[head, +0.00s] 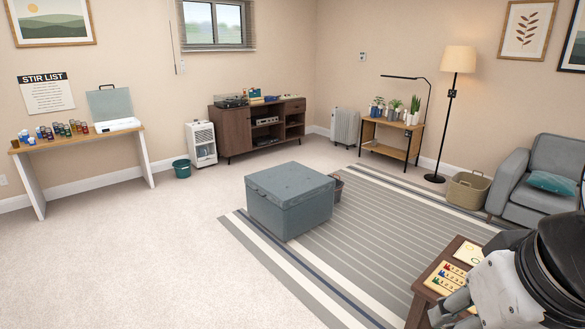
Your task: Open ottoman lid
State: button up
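The ottoman (290,209) is a blue-grey fabric box standing on the near-left part of the striped rug, in the middle of the head view. Its lid (289,181) is a flat, tufted top that lies shut on the box. My arm shows at the lower right, well apart from the ottoman and nearer to the camera. My gripper (452,307) is partly visible at the bottom edge beside the small wooden table; its fingertips are too unclear to show whether it is open or shut.
A dark wooden table (421,300) with counting boards stands close to my arm. A small basket (337,190) sits just behind the ottoman's right side. An armchair (545,176) and wicker basket (467,190) are at right. Carpet (150,255) left of the ottoman is clear.

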aim_at(288, 185)
jog(key=i+u, duration=0.2)
jog(key=i, duration=0.35)
jog(key=i+u, duration=0.25)
jog(key=i, duration=0.3)
jog(key=i+l+u, duration=0.2)
jog(key=i, duration=0.35)
jog(key=i+l+u, duration=0.25)
jog(key=i, duration=0.3)
jog(key=i+l, duration=0.1)
jog(key=i, duration=0.7)
jog(key=i+l+u, duration=0.1)
jog(key=i, duration=0.65)
jog(key=i+l, duration=0.2)
jog(key=l, duration=0.15)
jog(key=i+l+u, duration=0.15)
jog(key=i+l, duration=0.25)
jog(key=l, duration=0.25)
jog(key=i+l+u, duration=0.1)
jog(key=l, duration=0.25)
jog(key=i, duration=0.1)
